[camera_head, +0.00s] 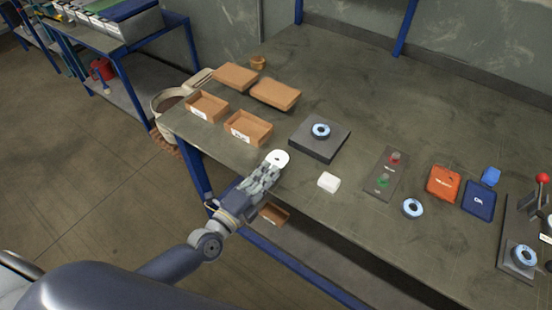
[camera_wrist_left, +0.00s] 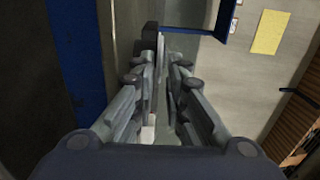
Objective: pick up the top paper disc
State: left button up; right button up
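A white paper disc (camera_head: 280,156) with a small centre hole is at the fingertips of my left gripper (camera_head: 270,170), by the near edge of the bench. The gripper looks shut on the disc's edge, and the disc seems held above the bench edge. In the left wrist view the two fingers (camera_wrist_left: 161,75) are close together with a thin, edge-on strip between them. The far side of the grip is hidden. My right gripper is in neither view.
Open cardboard boxes (camera_head: 247,129) (camera_head: 207,106) stand left on the bench (camera_head: 340,80). A dark block (camera_head: 312,147) carries a blue ring. A white block (camera_head: 329,182), a button panel (camera_head: 378,184), a loose ring (camera_head: 412,209), and orange (camera_head: 443,183) and blue (camera_head: 478,201) trays lie right.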

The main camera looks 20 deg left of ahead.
pick_arm(q)
jog(key=shift+w, duration=0.15)
grip_shut()
jog(key=shift+r, duration=0.1)
jog(key=shift+r, duration=0.55)
notch_tip(320, 180, up, 2)
jog(key=shift+r+p, duration=0.1)
jog(key=shift+p, duration=0.6)
jog(key=r+b+v, duration=0.1)
jog(key=b+v, duration=0.1)
jog(key=v, duration=1.4)
jog(key=shift+r, duration=0.3)
